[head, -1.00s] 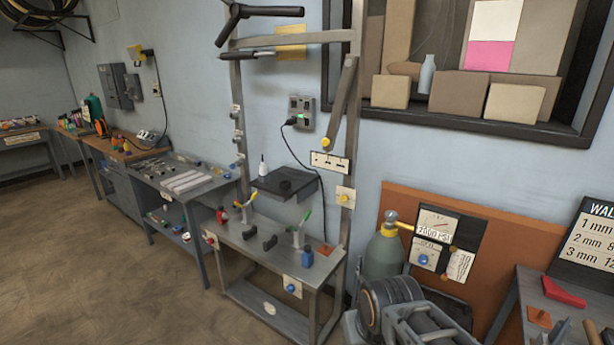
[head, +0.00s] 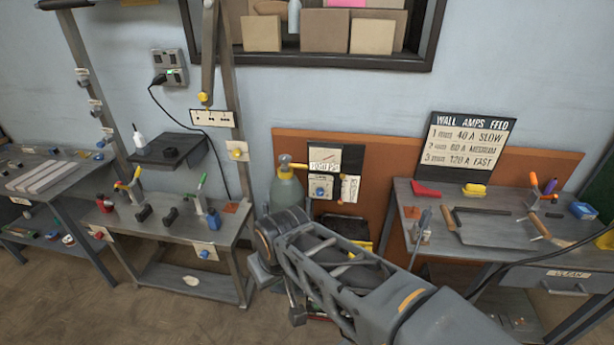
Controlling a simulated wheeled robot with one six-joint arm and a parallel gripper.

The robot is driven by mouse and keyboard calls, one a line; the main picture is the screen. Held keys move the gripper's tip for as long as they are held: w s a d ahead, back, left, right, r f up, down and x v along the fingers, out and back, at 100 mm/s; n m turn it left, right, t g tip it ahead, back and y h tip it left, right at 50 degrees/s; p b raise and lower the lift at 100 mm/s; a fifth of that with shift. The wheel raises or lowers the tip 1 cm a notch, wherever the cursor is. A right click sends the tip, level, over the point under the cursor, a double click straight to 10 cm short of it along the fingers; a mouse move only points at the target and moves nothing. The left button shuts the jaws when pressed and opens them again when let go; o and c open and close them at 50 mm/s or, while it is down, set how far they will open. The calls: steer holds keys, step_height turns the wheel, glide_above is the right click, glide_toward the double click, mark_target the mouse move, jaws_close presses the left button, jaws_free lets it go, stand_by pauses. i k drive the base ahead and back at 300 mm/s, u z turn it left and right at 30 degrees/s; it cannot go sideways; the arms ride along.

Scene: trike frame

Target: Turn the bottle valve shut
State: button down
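The grey-green gas bottle (head: 286,191) stands against the orange-brown board, right of the trike-frame stand. Its valve (head: 284,165) shows at the top, with a yellow fitting that reaches right toward a gauge panel (head: 323,172). I cannot tell how far the valve is turned. My arm crosses the lower middle of the view and hides the bottle's lower part. The fingers of my gripper cannot be made out; dark parts of my arm hang below its far end. Nothing of mine is seen touching the valve.
A grey workbench (head: 420,235) with clamps and tools stands right, under a feed chart (head: 465,150). A low metal table (head: 165,225) with bottles and clamps stands left, below a small black shelf (head: 170,148). Bare floor (head: 110,320) lies at the lower left.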

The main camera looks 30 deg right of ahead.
mark_target(285, 159)
steer(key=z, duration=0.5)
steer(key=k, duration=0.6)
steer(key=u, duration=0.45)
steer(key=i, duration=1.3)
steer(key=z, duration=0.15)
